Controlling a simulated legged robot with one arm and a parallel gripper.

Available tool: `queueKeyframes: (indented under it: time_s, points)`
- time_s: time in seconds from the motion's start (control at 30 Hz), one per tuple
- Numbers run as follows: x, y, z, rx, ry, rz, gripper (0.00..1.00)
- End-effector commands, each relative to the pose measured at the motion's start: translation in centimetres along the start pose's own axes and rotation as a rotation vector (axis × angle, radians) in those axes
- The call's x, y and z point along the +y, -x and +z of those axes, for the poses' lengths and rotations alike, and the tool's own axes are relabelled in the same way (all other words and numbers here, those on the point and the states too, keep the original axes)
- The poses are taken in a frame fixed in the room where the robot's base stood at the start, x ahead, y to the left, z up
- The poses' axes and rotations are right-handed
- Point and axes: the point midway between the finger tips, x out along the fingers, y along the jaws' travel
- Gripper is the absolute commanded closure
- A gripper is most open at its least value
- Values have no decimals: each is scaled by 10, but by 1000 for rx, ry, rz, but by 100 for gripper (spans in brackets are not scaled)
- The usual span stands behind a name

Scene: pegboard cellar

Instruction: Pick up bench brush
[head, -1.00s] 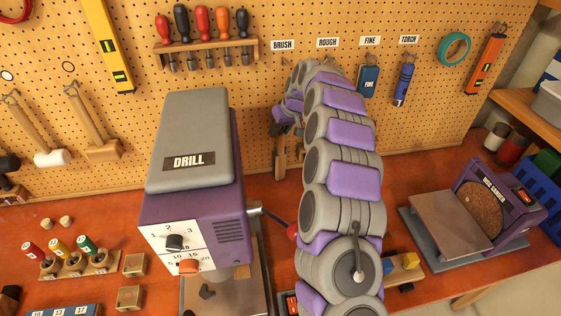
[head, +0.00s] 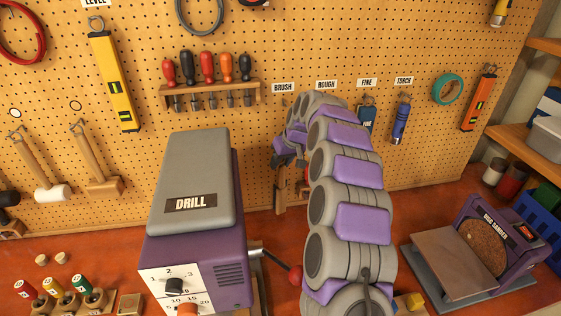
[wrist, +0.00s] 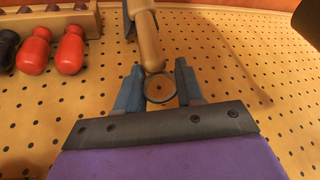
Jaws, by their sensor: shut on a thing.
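The bench brush has a light wooden handle (wrist: 148,40), which lies between my gripper's two dark fingers in the wrist view. My gripper (wrist: 158,82) is shut on it near a round end piece. In the head view my gripper (head: 287,148) is in front of the pegboard, below the BRUSH label (head: 283,87). The brush's wooden part (head: 281,190) shows below my gripper there. My arm and gripper hide much of the brush, and its bristles cannot be made out.
The drill (head: 190,190) stands left of my arm, its red-knobbed lever (head: 294,272) close by. The disc sander (head: 485,240) is at right. Screwdrivers (head: 208,68) are racked upper left of my gripper; a torch (head: 401,122) hangs to the right.

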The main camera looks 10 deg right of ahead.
Motion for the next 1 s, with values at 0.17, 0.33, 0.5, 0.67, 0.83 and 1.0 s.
queueKeyframes:
  time_s: [0.17,0.33,0.5,0.67,0.83,1.0]
  points:
    - [-3,8,11,5,0,0,100]
    - [-9,15,25,4,1,0,100]
    - [-14,21,41,2,0,1,100]
    - [-20,30,56,7,1,1,100]
    - [-27,38,74,4,2,1,100]
    - [-33,46,92,5,0,2,100]
